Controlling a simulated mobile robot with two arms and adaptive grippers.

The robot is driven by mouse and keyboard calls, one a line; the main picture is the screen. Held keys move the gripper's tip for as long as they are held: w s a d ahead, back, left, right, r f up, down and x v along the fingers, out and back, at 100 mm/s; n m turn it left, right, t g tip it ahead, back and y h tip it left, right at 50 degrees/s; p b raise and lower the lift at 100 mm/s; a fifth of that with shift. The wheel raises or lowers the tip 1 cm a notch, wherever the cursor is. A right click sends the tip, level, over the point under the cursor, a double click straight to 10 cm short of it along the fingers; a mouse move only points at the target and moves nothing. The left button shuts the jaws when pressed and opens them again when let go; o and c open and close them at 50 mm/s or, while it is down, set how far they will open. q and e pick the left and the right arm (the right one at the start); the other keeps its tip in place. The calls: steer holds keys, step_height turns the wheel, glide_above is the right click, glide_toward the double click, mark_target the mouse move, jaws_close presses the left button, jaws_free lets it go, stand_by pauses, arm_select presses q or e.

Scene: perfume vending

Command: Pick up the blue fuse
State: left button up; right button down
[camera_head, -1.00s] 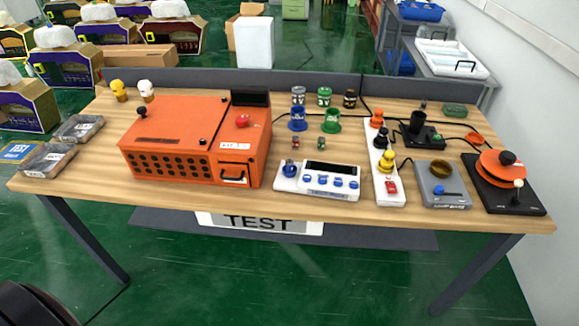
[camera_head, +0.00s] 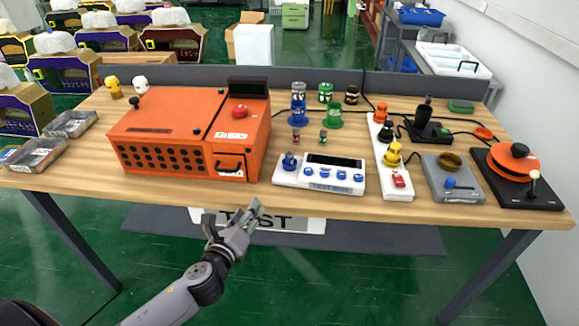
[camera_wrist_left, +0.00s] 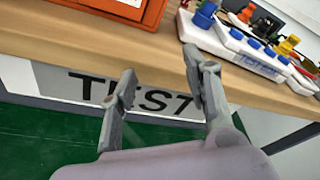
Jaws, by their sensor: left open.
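A blue flanged cylinder (camera_head: 298,115) stands on the table behind the white console, left of a similar green one (camera_head: 334,119). Two small fuse-like pieces, one reddish (camera_head: 296,135) and one green (camera_head: 323,137), stand in front of them. I cannot tell for sure which piece is the blue fuse. My left gripper (camera_head: 259,208) is open and empty, in front of the table's front edge and well short of these pieces. In the left wrist view, its parted fingers (camera_wrist_left: 160,66) have nothing between them. My right gripper is not in view.
An orange machine (camera_head: 160,126) stands left of the white console (camera_head: 318,174). A white strip (camera_head: 397,182) with coloured knobs and a grey device (camera_head: 453,181) stand to the right. The table's front edge (camera_head: 215,194) lies between gripper and pieces.

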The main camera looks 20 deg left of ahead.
arm_select(q)
step_height(320, 180, up, 5)
steer(key=d+m+t, duration=0.1)
steer(key=m+t, duration=0.1)
steer(key=m, duration=0.1)
steer(key=m+h+p, duration=0.2)
steer(key=m+h, duration=0.2)
steer(key=m, duration=0.3)
glide_toward(287, 155)
steer(key=w, duration=0.5)
steer(key=shift+w+d+f, duration=0.2)
steer(key=shift+w+d, duration=0.05)
steer(key=shift+d, duration=0.15)
steer(key=shift+w+d, duration=0.15)
steer(key=shift+w, duration=1.35)
steer(key=shift+w+d, duration=0.15)
steer(key=shift+w, duration=1.3)
steer(key=shift+s, duration=0.1)
steer(key=shift+c, duration=0.6)
jaws_close()
